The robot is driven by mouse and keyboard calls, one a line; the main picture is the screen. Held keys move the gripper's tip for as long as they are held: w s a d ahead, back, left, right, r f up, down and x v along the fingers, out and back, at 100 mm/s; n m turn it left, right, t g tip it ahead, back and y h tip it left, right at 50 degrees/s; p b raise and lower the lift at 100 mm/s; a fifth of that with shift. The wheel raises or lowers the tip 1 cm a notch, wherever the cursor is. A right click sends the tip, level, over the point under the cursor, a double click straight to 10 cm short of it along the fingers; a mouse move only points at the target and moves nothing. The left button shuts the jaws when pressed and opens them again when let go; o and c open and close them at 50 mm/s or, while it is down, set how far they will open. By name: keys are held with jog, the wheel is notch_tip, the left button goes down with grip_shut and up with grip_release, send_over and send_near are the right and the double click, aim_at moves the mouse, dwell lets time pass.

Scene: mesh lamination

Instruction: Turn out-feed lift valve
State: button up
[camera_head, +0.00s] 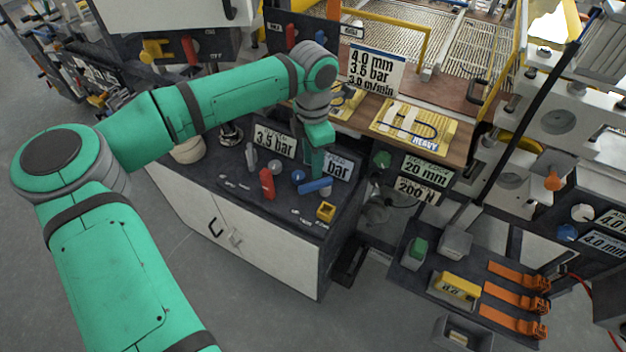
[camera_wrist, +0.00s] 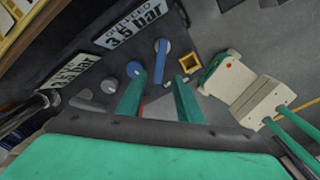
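A blue lever (camera_head: 314,186) lies on the dark top of the white cabinet, near the out-feed sign (camera_head: 338,168). Its small label is too small to read, so I cannot tell for sure that it is the lift valve. In the wrist view the lever (camera_wrist: 162,62) points down the picture, towards the gap between my fingers. In the head view my gripper (camera_head: 314,168) hangs over the panel just behind the blue lever and covers part of the out-feed sign.
A blue knob (camera_head: 298,176) sits left of the lever, with a red lever (camera_head: 267,184) and grey lever (camera_head: 251,158) further left. A yellow square part (camera_head: 326,211) stands in front.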

aim_at(313, 183)
notch_tip(313, 183, down, 8)
dwell(0.4)
jog(key=shift+w, duration=0.1)
grip_shut()
